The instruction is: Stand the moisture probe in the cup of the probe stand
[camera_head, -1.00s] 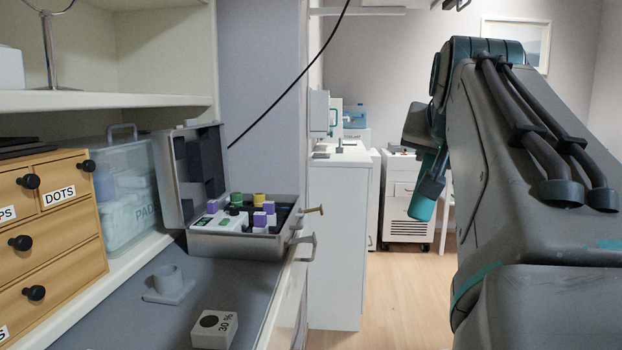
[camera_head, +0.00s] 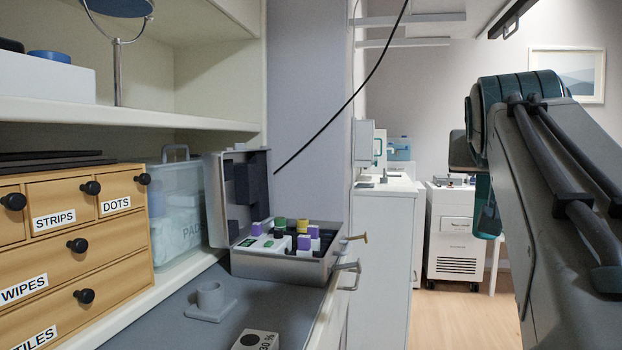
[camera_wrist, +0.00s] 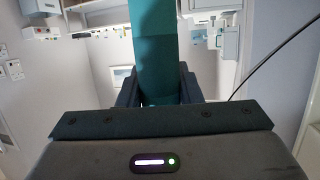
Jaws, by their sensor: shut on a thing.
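The probe stand (camera_head: 210,302) is a grey square base with a short upright round cup, sitting on the grey counter in the head view. The cup's open top shows and looks empty. In the wrist view my gripper (camera_wrist: 158,88) is shut on a long teal bar (camera_wrist: 156,45), which I take to be the moisture probe. It stands out between the two dark fingers; its far end runs out of the picture. In the head view my arm is raised at the right, well apart from the stand; the fingers cannot be made out there.
An open metal case (camera_head: 285,262) with several bottles stands behind the stand. A block marked 30 % (camera_head: 256,340) lies in front. Wooden drawers (camera_head: 75,250) and a clear box (camera_head: 175,205) line the left. A shelf (camera_head: 130,112) overhangs the counter.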

